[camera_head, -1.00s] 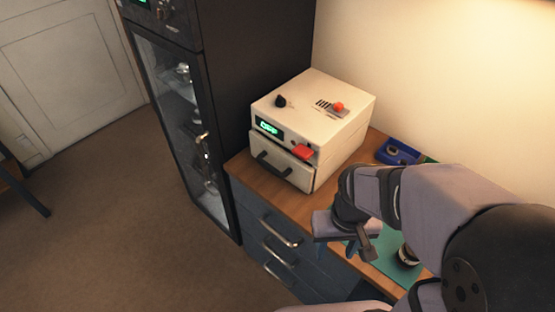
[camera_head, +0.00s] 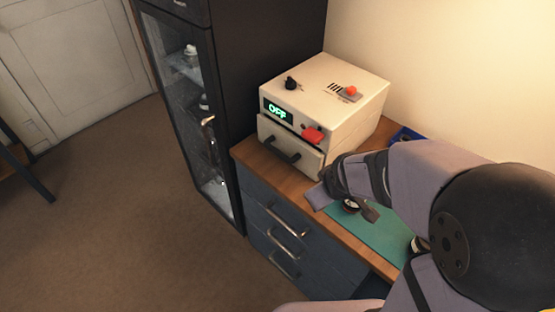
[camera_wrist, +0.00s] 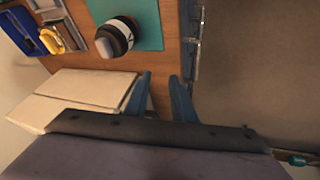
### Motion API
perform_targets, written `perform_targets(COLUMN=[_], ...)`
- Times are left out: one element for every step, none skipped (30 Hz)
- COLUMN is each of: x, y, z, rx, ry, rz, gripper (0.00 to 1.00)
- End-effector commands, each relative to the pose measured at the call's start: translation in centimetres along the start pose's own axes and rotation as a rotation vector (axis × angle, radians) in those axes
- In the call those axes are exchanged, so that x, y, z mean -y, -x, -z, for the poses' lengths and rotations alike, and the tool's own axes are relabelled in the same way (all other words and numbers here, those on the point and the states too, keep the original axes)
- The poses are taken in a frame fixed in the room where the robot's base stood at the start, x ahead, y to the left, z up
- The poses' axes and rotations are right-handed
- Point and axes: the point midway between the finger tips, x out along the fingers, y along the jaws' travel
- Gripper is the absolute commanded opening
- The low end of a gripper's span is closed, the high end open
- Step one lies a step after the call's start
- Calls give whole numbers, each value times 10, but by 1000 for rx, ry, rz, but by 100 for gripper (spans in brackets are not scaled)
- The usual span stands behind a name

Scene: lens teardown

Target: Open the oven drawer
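The oven is a cream box (camera_head: 345,115) on the wooden counter, with a green display reading OFF. Its drawer (camera_head: 282,148) is at the lower front, with a dark bar handle (camera_head: 280,150). The drawer looks closed or nearly so; I cannot tell exactly. My gripper (camera_head: 318,196) is just in front of the oven's right corner, right of the handle and not on it. In the wrist view the oven (camera_wrist: 85,88) lies to the left of my gripper (camera_wrist: 160,90). The two blue fingers are apart with nothing between them.
A green mat (camera_head: 375,237) bears a lens (camera_head: 350,207), close to my gripper. A blue tray (camera_wrist: 20,32) lies beyond. A dark blue cabinet with metal handles (camera_head: 285,242) is below the counter. A tall glass-fronted cabinet (camera_head: 178,90) stands left. Floor in front is clear.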

Motion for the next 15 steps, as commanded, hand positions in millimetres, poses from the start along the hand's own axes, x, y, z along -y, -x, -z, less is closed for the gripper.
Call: perform_targets(x=[2, 2, 2, 2, 3, 4, 4, 6, 7, 8, 10, 12, 15, 16, 19], y=[-26, -33, -41, -45, -50, -54, -58, -61, -65, -68, -71, -75, -77, -80, -83], z=[18, 32, 48, 59, 68, 80, 87, 94, 101, 106, 110, 115, 118, 120, 123], rx=[-82, -133, -195, -239, -278, -329, -363, -398, -441, -473, -502, -543, -574, -603, -642], ry=[109, 174, 251, 305, 354, 415, 455, 493, 540, 573, 604, 643, 670, 695, 725], rz=[-26, -45, -70, -89, -106, -130, -145, -161, -181, -196, -210, -227, -239, -252, -267], gripper=[23, 23, 23, 23, 23, 23, 23, 23, 23, 23, 23, 23, 23, 23, 23])
